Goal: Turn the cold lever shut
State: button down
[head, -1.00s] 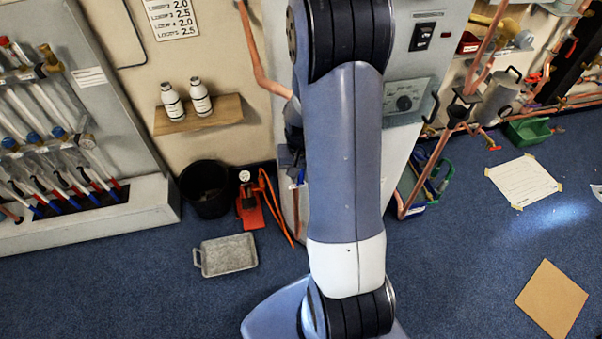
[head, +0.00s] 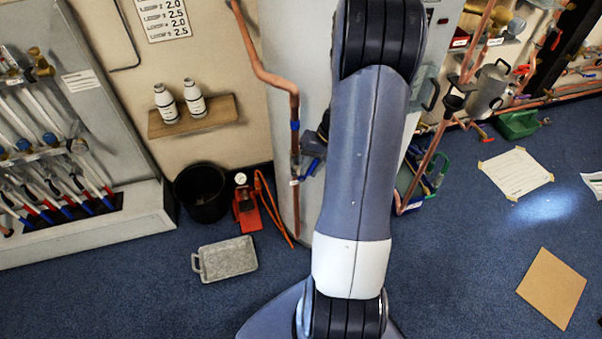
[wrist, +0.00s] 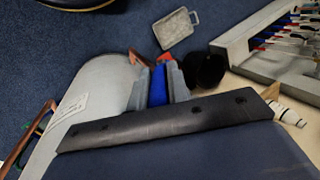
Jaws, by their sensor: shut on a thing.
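A copper pipe (head: 294,150) runs down the front of the pale cabinet. A blue lever (head: 311,168) shows beside the pipe, slanting up to the right. My gripper (wrist: 158,68) shows in the wrist view with grey fingers on both sides of a blue handle, which I take to be the blue lever (wrist: 158,88), and is shut on it. In the head view my gripper (head: 318,145) is mostly hidden behind my arm, just right of the pipe. The lever's far end is hidden in the head view.
A black bucket (head: 201,193), a red pump (head: 247,210) with an orange hose and a grey tray (head: 227,259) are on the floor to the left. A shelf (head: 215,113) holds two white bottles. Open blue carpet lies at the right, around a cardboard sheet (head: 552,289).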

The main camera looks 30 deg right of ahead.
dwell(0.3)
jog(key=c, duration=1.3)
grip_release()
jog(key=shift+c, duration=0.2)
notch_tip(320, 180, up, 10)
jog(key=shift+p, duration=0.35)
jog(key=shift+c, duration=0.6)
